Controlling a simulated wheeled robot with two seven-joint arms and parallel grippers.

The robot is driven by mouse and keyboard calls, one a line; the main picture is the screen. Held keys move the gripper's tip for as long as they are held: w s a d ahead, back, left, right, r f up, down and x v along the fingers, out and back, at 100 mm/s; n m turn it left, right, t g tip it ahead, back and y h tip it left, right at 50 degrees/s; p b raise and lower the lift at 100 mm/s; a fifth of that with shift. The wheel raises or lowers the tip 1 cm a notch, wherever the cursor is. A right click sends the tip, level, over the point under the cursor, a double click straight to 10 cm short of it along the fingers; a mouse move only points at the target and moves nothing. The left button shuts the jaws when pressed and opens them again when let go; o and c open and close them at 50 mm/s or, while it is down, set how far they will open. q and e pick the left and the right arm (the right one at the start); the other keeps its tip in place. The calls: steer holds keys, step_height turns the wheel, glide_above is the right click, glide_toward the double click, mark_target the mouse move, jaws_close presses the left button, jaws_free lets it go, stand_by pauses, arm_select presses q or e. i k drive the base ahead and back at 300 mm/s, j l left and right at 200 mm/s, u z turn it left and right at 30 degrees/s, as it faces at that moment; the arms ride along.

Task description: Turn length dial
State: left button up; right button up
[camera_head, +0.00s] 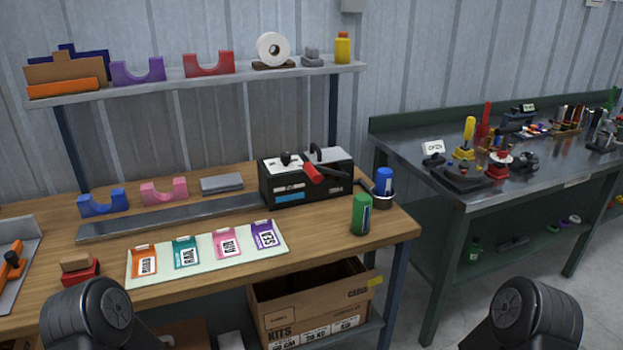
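A black box-shaped machine (330,187) stands near the right end of the wooden bench. It has a light top plate, a red lever (311,171), a small black knob (286,158) and a blue label on its front. I cannot tell which part, if any, is the length dial. Black rounded parts of my two arms show at the bottom left and bottom right, well short of the machine. Neither gripper shows, so their fingers are out of view.
The wooden bench holds a card strip (200,262) with four coloured tags, a metal rail (180,215), blue and pink cradles, a green can (360,214) and a blue-topped can (384,182). A shelf (200,84) is above. A metal table (410,155) stands right.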

mark_target(286, 157)
steer(key=i+z, duration=0.25)
steer(key=z, duration=0.15)
steer(key=i+j+z, duration=0.2)
steer(key=z, duration=0.15)
steer(key=i+j+z, duration=0.2)
steer(key=z, duration=0.2)
